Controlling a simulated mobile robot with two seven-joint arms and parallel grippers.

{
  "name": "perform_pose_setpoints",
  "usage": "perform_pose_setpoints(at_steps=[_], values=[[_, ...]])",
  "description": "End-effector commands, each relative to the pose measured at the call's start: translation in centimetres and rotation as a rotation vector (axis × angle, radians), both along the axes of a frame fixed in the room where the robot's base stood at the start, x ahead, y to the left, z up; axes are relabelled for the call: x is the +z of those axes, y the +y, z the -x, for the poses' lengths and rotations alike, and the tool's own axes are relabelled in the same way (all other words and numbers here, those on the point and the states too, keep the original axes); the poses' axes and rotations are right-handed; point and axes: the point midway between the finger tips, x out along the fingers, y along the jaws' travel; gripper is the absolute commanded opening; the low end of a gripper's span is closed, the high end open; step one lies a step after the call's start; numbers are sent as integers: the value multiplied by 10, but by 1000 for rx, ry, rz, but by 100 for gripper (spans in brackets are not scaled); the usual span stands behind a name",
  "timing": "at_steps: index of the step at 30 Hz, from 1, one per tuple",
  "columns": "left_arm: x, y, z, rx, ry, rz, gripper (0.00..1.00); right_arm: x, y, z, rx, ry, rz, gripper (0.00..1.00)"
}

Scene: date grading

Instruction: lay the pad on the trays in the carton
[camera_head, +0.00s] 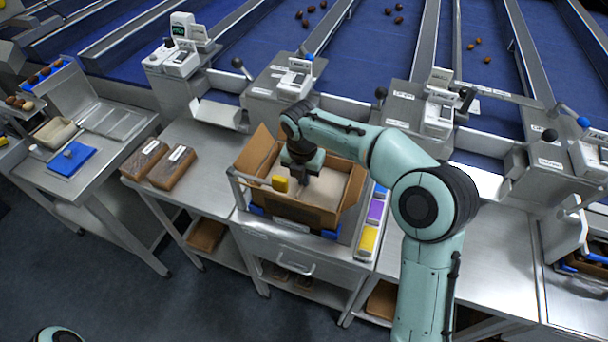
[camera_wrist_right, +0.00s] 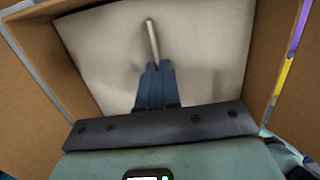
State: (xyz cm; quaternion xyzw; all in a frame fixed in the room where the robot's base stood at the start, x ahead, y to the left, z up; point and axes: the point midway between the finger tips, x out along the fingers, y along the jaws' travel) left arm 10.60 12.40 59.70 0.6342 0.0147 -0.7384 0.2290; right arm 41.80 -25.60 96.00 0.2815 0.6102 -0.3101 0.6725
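The open brown carton (camera_head: 285,208) stands on the steel bench in the middle of the head view. Its walls (camera_wrist_right: 285,62) also frame the right wrist view. The pale pad (camera_head: 328,184) lies flat inside the carton walls, and it fills most of the wrist view (camera_wrist_right: 210,50). A thin raised strip runs along its middle. My right gripper (camera_head: 303,178) reaches down into the carton. In the wrist view its fingers (camera_wrist_right: 154,72) are close together around the strip. The trays are hidden under the pad; I cannot tell whether it touches them. My left gripper is out of view.
Carton flaps stand up at the back left and right. Two brown boxes (camera_head: 172,168) lie left.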

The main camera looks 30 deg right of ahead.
Motion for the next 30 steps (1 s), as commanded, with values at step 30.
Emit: perform_pose_setpoints(at_steps=[30], values=[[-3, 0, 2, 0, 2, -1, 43, -8, 0, 0, 0, 0, 0, 32]])
